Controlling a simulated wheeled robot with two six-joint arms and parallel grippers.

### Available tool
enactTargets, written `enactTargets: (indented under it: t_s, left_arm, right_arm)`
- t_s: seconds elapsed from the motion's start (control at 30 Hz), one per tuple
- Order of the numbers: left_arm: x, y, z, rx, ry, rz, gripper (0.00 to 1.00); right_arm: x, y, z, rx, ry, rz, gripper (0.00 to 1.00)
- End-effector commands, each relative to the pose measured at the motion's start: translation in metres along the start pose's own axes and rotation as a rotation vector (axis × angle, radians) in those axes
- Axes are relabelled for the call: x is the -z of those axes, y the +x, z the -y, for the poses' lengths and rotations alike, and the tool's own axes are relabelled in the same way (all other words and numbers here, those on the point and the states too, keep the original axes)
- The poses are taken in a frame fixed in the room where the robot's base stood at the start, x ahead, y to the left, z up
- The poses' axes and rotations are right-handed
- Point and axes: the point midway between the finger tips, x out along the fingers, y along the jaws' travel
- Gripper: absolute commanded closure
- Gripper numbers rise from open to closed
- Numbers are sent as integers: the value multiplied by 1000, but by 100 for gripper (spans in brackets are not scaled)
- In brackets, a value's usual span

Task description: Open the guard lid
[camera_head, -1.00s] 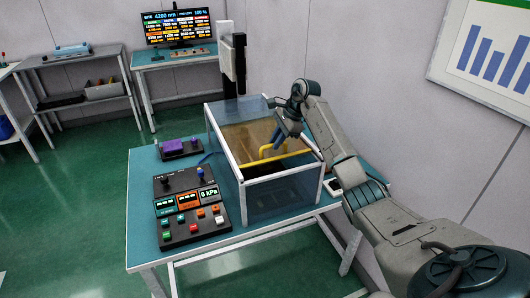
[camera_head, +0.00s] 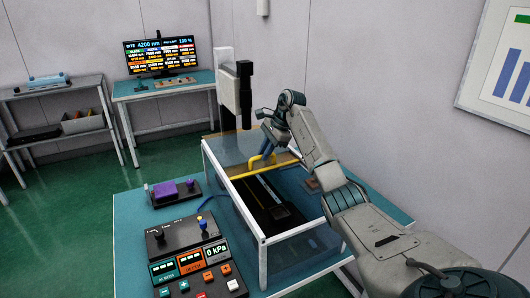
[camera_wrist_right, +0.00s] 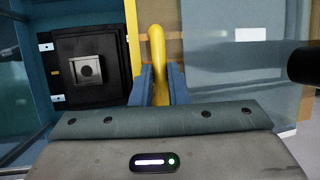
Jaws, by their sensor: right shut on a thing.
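The guard lid (camera_head: 238,152) is a see-through panel with a yellow front edge and a yellow bar handle (camera_head: 256,164), on top of a white-framed, clear-walled box (camera_head: 243,208). The lid lies over the back part of the box, and the front part is uncovered. A black device (camera_head: 268,203) shows inside the box; the wrist view shows it beside the lid's yellow edge. My right gripper (camera_head: 268,148) is shut on the handle, whose yellow bar (camera_wrist_right: 158,65) runs between the two blue fingers (camera_wrist_right: 160,86). My left gripper is not in view.
A control panel (camera_head: 193,258) with buttons and a purple-topped unit (camera_head: 177,192) stand left of the box on the teal table (camera_head: 131,228). A dark column (camera_head: 244,95) rises behind the box. A monitor bench (camera_head: 170,89) and a shelf (camera_head: 55,107) stand farther back.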

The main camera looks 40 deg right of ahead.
Motion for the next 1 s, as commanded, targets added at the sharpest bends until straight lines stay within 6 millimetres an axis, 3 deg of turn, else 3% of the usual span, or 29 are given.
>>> enactTargets:
  t_s: [0.27, 0.3, 0.4, 0.77, 1.0]
  left_arm:
    - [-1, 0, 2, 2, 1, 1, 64]
    - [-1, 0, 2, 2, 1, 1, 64]
    - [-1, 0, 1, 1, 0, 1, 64]
    - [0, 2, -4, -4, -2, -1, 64]
    - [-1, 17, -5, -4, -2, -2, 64]
  right_arm:
    - [0, 1, 0, -2, 1, -2, 100]
    - [0, 1, 0, -2, 1, -2, 84]
    - [0, 1, 0, -2, 1, -2, 64]
    - [1, -3, 0, 0, 1, -1, 64]
    - [1, -42, 0, 4, -1, -1, 64]
